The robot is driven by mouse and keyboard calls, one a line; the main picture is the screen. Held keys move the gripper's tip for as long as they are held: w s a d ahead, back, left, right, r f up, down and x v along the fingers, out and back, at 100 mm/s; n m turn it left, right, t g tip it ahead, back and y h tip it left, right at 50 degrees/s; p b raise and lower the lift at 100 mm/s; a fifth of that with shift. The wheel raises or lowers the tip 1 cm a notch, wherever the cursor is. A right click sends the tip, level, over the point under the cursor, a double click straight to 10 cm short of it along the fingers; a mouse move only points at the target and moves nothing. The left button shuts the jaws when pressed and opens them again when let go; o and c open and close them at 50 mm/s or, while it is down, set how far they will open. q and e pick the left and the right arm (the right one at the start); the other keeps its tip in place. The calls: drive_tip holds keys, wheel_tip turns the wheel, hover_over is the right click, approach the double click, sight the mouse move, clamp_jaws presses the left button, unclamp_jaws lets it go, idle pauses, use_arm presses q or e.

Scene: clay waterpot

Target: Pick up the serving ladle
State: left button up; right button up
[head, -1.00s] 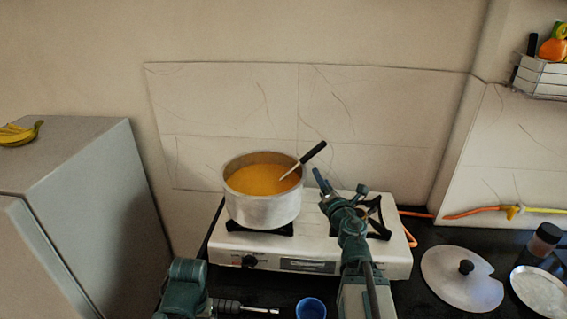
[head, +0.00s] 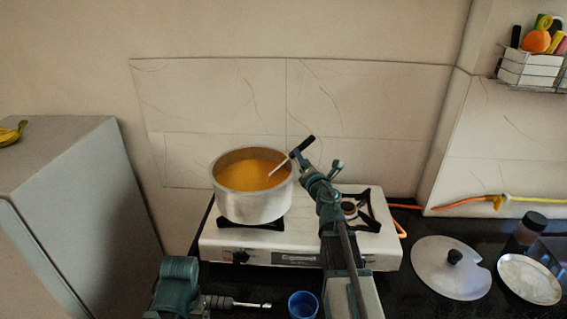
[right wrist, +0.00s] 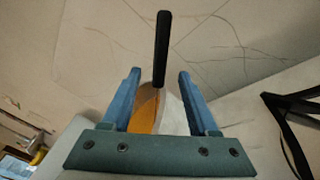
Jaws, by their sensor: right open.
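The serving ladle (head: 279,166) leans in a silver pot (head: 250,206) of orange liquid. Its black handle sticks up past the rim to the right, and its bowl end is hidden in the liquid. My right gripper (head: 318,161) is open beside the handle in the head view. In the right wrist view, the ladle's upright black handle (right wrist: 162,48) shows between the two blue fingers of the right gripper (right wrist: 158,76), with clear gaps on both sides.
The pot stands on the left burner of a white stove (head: 280,252). A lid (head: 436,277), a metal plate (head: 530,280) and a dark jar (head: 530,228) lie right of it. A blue cup (head: 303,304) stands in front. A tiled wall (head: 370,95) rises behind.

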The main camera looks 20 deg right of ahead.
drive_tip(key=w, duration=0.5)
drive_tip(key=shift+d+f, duration=0.1)
drive_tip(key=shift+d, duration=0.15)
clamp_jaws()
